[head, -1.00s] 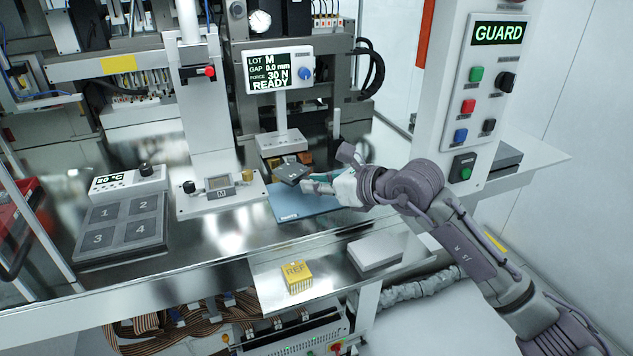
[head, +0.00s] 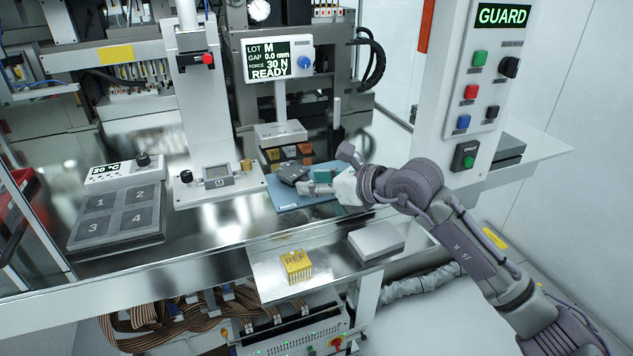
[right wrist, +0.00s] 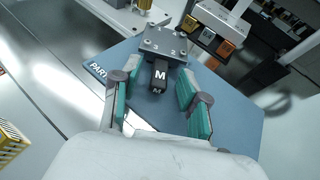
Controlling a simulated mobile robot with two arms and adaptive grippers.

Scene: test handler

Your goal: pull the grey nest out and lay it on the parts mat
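The grey nest (head: 291,172), a dark grey block with bolts and a black handle marked M, lies at the far part of the blue parts mat (head: 296,199). In the right wrist view the nest (right wrist: 163,42) appears to rest on the mat (right wrist: 232,118), its handle pointing back towards my gripper. My right gripper (head: 311,182) is low over the mat at the handle side. In the right wrist view its teal-padded fingers (right wrist: 160,90) are spread wide apart, with clear gaps either side of the handle. My left gripper is not in view.
A press stand (head: 219,183) is left of the mat. A yellow REF block (head: 296,266) and a pale box (head: 376,244) are on the front shelf. The numbered tray (head: 118,217) is far left.

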